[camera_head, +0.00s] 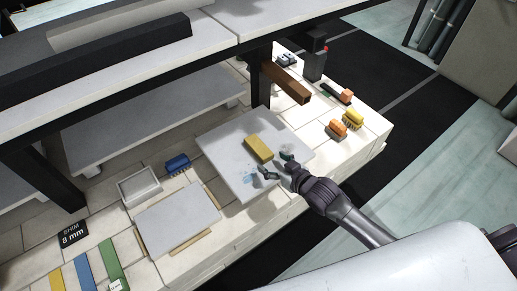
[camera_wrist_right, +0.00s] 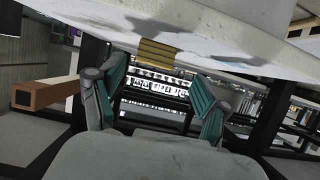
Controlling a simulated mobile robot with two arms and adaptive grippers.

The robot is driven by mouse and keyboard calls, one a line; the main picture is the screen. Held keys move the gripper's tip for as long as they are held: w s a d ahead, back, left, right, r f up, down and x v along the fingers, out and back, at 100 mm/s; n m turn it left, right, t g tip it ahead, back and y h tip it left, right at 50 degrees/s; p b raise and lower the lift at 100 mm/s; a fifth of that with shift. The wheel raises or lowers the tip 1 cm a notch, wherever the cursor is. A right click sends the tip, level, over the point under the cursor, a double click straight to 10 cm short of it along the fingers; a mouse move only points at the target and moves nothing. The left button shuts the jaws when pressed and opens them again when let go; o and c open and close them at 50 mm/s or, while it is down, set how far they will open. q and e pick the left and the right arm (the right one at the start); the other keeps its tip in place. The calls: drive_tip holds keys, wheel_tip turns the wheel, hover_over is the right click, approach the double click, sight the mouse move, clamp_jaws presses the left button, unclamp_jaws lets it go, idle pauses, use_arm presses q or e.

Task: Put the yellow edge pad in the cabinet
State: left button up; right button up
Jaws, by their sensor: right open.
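The yellow edge pad (camera_head: 258,148) is a small block lying on a pale grey square slab (camera_head: 222,152). It also shows in the right wrist view (camera_wrist_right: 156,54), beyond the fingers near the top middle. My right gripper (camera_head: 277,166) is open and empty, with green-lined fingers, just on the near side of the pad and apart from it. In the wrist view the gap between its fingers (camera_wrist_right: 160,88) faces the pad. My left gripper is in neither view. I cannot identify the cabinet; a grey box-like unit (camera_head: 484,55) stands at the top right.
A blue brush (camera_head: 177,163), a white tray (camera_head: 139,186) and another grey slab (camera_head: 177,218) lie to the left. A brown bar (camera_head: 287,84) juts out near a dark post. Orange and yellow brushes (camera_head: 353,118) lie at right. Shelves overhang the deck's back.

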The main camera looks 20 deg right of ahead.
sight(267, 155)
drive_tip(key=shift+w+d+r+x, duration=0.1)
drive_tip(key=shift+x, duration=0.95)
drive_tip(key=shift+w+d+r+x, duration=0.1)
drive_tip(key=shift+x, duration=0.9)
drive_tip(key=shift+w+d+r+x, duration=0.1)
drive_tip(key=shift+x, duration=0.95)
drive_tip(key=shift+s+d, duration=0.1)
drive_tip(key=shift+s, duration=0.05)
drive_tip(key=c, duration=1.1)
